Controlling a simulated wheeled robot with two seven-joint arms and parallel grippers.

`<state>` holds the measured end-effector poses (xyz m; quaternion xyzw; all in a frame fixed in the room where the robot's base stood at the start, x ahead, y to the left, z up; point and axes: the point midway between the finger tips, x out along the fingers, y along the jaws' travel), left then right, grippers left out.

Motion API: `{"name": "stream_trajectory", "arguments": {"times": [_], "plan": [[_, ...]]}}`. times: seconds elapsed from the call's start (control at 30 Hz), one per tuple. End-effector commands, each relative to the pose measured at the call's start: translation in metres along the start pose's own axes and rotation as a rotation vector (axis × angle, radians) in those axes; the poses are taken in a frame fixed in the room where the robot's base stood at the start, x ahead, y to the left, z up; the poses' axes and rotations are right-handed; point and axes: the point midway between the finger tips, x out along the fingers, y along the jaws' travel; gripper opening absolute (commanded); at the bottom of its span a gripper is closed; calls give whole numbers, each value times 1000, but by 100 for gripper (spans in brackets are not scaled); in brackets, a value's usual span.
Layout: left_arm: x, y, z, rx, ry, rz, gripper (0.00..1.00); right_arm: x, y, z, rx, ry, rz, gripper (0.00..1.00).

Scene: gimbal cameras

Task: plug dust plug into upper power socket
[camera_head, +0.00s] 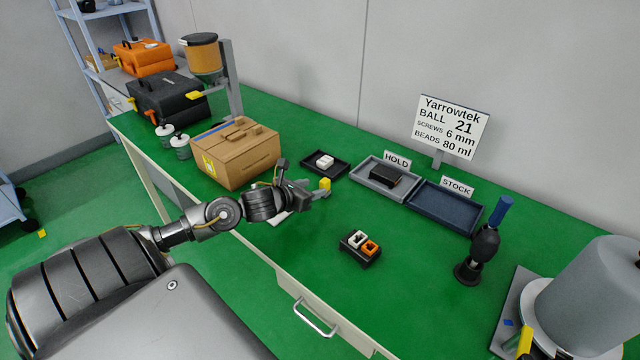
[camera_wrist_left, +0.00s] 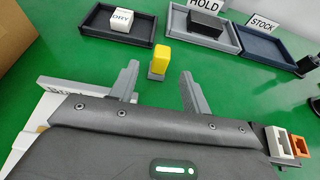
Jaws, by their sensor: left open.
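A yellow block with a grey lower part, which looks like the dust plug (camera_head: 325,184), stands upright on the green table; it also shows in the left wrist view (camera_wrist_left: 160,58). My left gripper (camera_head: 312,192) is open and empty. In the left wrist view its fingertips (camera_wrist_left: 160,74) point at the plug, one on each side, with gaps showing; I cannot tell whether the plug is between or just beyond them. A black block with a white socket (camera_head: 355,238) and an orange socket (camera_head: 371,248) sits nearer the table's front. My right gripper is not in view.
A dark tray (camera_head: 312,170) with a white block, a HOLD tray (camera_head: 362,182) with a black block, and an empty STOCK tray (camera_head: 440,210) lie behind. A cardboard box (camera_head: 235,155) stands left of the gripper. A black bulb-shaped tool (camera_head: 484,245) stands right. Table around the sockets is clear.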

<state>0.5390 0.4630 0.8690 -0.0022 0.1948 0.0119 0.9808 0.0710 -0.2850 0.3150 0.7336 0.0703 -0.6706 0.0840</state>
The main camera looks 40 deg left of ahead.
Motion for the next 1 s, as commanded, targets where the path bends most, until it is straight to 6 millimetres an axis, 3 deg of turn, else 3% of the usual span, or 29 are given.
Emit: {"name": "stream_trajectory", "arguments": {"times": [0.1, 0.3, 0.7, 1.0], "plan": [[20, -1, 2, -3, -1, -1, 47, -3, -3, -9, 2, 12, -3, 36], [40, -1, 1, -2, 1, 0, 47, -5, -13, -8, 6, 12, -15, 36], [46, -2, 0, 1, 1, -3, 46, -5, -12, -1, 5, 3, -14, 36], [46, -2, 0, 1, 1, -3, 7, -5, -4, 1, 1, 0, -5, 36]]}}
